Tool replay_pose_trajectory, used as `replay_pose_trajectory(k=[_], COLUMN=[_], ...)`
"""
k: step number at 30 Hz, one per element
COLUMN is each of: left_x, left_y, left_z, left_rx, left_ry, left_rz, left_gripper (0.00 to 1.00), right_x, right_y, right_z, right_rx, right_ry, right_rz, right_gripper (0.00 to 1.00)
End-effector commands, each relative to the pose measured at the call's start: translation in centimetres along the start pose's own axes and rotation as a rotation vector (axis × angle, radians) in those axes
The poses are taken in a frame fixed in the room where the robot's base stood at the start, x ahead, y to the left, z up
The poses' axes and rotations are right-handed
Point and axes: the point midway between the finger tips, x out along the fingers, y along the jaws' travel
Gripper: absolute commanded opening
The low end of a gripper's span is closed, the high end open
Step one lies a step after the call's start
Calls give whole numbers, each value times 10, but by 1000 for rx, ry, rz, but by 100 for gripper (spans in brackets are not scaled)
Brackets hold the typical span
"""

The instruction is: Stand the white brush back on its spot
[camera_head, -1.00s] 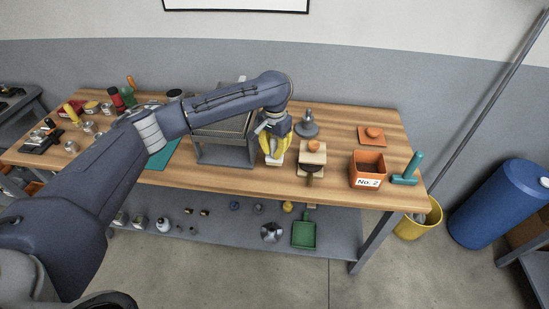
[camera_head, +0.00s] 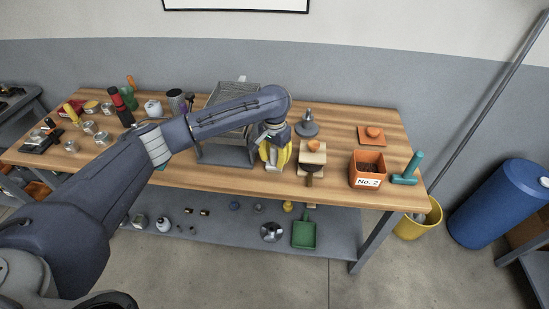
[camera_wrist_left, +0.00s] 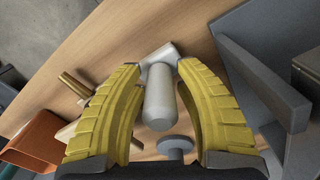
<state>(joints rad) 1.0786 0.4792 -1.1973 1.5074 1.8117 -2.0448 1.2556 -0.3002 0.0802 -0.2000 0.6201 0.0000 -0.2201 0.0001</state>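The white brush (camera_wrist_left: 158,98) shows in the left wrist view, with its pale head on the wooden table and its rounded handle pointing towards the camera. In the head view the gripper hides most or all of it. My left gripper (camera_head: 275,164) is low over the table, right of the grey roaster stand. In the left wrist view its yellow fingers (camera_wrist_left: 158,66) lie on either side of the handle, with gaps showing between, so it looks open. Whether a fingertip touches the brush is unclear. My right gripper is in neither view.
The grey stand (camera_head: 226,155) is close on the left. A wooden block with a dark-handled tool (camera_head: 312,171) is close on the right, with a grey round-based piece (camera_head: 307,128) behind. Farther right are an orange No. 2 bin (camera_head: 367,182) and a teal brush (camera_head: 406,179).

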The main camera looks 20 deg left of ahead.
Motion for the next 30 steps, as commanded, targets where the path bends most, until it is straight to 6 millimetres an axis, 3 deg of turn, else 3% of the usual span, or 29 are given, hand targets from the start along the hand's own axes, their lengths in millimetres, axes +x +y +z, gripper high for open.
replay_pose_trajectory(k=[8,13,30], left_x=[-1,-12,-98], left_y=[0,0,0], left_z=[0,-1,-1], left_rx=[0,0,0], left_ry=[0,3,2], left_rz=[0,-1,-2], left_gripper=[36,36,36], right_x=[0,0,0], right_y=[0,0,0], right_z=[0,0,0], right_rx=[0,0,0], right_ry=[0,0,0], right_rz=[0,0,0], right_gripper=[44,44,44])
